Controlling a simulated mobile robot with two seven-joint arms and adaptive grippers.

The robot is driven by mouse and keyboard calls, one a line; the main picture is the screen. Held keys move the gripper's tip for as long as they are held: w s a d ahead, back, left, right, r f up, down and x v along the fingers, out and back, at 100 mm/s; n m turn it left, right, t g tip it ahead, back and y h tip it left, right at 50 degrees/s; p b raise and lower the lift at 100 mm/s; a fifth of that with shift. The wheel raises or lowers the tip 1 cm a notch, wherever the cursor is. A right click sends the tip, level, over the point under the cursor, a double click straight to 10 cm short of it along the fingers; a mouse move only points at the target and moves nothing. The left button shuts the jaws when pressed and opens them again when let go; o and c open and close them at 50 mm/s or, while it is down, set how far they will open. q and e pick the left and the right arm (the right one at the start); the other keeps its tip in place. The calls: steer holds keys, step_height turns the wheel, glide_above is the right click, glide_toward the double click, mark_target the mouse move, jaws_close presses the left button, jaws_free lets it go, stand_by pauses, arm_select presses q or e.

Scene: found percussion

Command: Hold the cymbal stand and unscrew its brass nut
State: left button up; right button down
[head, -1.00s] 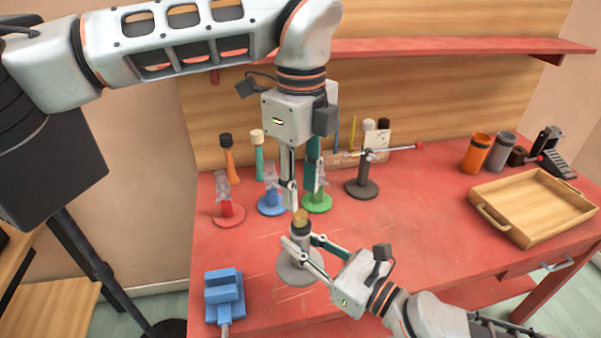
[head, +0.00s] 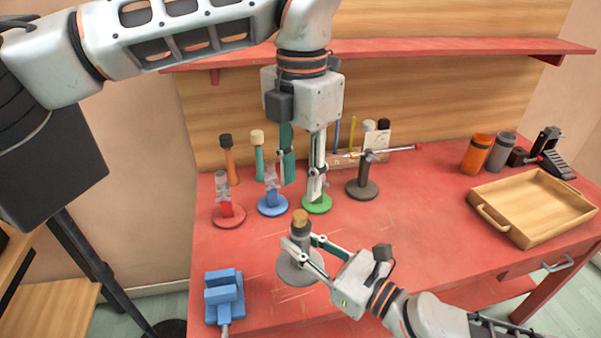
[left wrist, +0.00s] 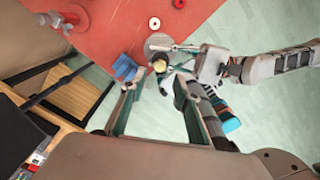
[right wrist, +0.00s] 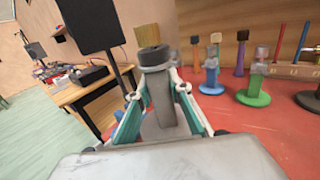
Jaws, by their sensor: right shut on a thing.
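The cymbal stand (head: 299,268) has a round grey base and an upright grey post, near the front of the red bench. Its brass nut (head: 300,219) sits at the top of the post; it also shows in the left wrist view (left wrist: 159,66) and the right wrist view (right wrist: 148,35). My right gripper (head: 303,243) is shut on the stand's post below the nut. My left gripper (head: 302,191) points down above the nut, fingers apart and empty. In the left wrist view, the nut appears between and beyond the open fingers.
A blue vise-like block (head: 224,296) stands left of the stand. Behind are red (head: 228,220), blue (head: 272,208) and green (head: 317,207) stands, and a dark stand (head: 362,189) with a rod. A wooden tray (head: 537,237) lies right. The bench between is clear.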

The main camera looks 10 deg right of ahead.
mark_target(300, 214)
arm_select(q)
steer(key=shift+m, duration=1)
steer(key=shift+f, duration=3.95)
jaws_close()
steer(key=shift+n, duration=0.4)
steer(key=shift+r, duration=0.1)
steer(key=shift+r, duration=0.1)
steer(key=shift+r, duration=0.8)
